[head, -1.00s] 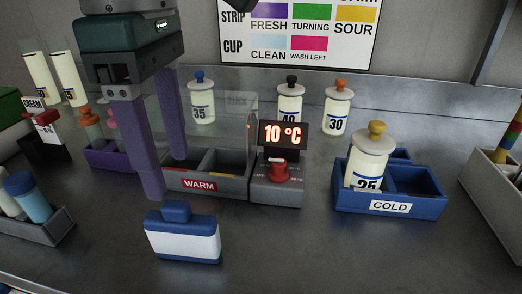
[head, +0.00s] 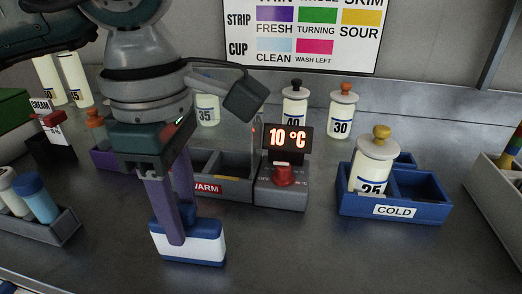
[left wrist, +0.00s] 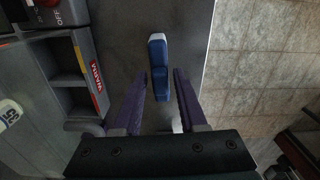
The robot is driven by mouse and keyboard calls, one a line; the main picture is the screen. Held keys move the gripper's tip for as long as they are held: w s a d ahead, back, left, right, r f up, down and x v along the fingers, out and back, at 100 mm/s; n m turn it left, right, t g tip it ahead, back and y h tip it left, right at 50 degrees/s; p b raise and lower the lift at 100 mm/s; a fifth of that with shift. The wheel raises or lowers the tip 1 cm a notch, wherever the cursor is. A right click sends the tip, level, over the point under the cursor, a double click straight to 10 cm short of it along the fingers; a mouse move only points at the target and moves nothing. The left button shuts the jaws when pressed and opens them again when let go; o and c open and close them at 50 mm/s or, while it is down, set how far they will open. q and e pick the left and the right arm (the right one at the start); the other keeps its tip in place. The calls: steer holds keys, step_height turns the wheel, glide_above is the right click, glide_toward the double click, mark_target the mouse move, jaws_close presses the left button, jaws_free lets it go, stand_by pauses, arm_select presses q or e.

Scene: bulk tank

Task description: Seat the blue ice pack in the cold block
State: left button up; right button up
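The blue ice pack (head: 207,247), with a white band, stands upright on the steel counter in front of the warm block. My left gripper (head: 178,222) is lowered over it, fingers pointing down, one finger in front of the pack. In the left wrist view the open fingers (left wrist: 163,74) lie on either side of the pack (left wrist: 158,62), with gaps beside it. Whether a finger touches it is unclear. The blue cold block (head: 350,203), labelled COLD, stands at right. Bottle 25 (head: 370,168) sits in its left front compartment; its right front compartment looks empty. My right gripper is out of view.
The grey WARM block (head: 235,190) and the 10 °C display unit (head: 290,140) with a red knob stand behind the pack. Bottles 40 (head: 294,108) and 30 (head: 341,118) stand behind. A rack (head: 50,228) is at left. The counter before the cold block is clear.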

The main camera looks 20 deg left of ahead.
arm_select(q)
jaws_close()
stand_by(1.0)
